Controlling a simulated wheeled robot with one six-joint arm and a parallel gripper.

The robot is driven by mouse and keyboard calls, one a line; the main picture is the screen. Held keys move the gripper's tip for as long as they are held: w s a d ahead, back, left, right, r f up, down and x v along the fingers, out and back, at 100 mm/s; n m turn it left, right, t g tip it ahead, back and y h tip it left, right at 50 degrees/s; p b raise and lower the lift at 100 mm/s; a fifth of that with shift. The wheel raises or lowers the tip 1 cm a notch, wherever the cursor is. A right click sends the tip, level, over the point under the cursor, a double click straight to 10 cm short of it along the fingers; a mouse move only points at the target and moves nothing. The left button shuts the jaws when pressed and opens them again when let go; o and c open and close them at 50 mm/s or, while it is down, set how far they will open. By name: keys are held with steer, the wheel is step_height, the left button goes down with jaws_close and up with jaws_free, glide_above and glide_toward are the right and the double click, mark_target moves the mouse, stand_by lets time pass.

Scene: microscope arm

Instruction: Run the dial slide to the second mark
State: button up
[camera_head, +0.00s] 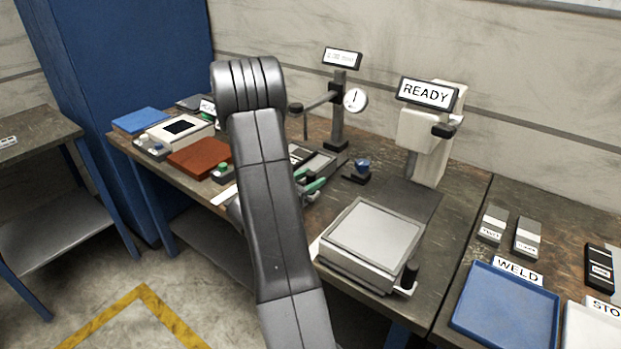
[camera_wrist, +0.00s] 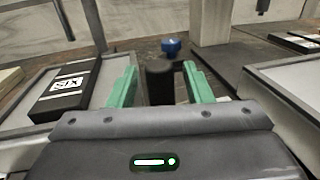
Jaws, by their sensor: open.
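The dial (camera_head: 355,99), a round white face, sits on a dark upright stand (camera_head: 338,115) with a small readout on top. The reading is too small to make out surely. A horizontal arm with a dark knob (camera_head: 295,107) reaches left from the stand. My gripper (camera_head: 318,181) is low over the bench, in front of the stand and partly hidden by my arm. In the wrist view its green fingers (camera_wrist: 162,88) are open. I cannot see the slide's marks.
A black labelled box (camera_wrist: 66,90) lies left of the fingers.

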mark_target(320, 171)
steer(key=shift+w+d, duration=0.1)
steer(key=shift+d, duration=0.05)
jaws_close()
steer(key=x, duration=0.3)
steer(key=b+x, duration=0.1)
steer(key=x, duration=0.1)
steer(key=shift+w+a, duration=0.35)
jaws_free()
steer(key=shift+a, duration=0.1)
steer(key=shift+s, duration=0.1)
steer(key=b+v, duration=0.1)
steer(key=v, duration=1.2)
steer(key=shift+s+a, duration=0.25)
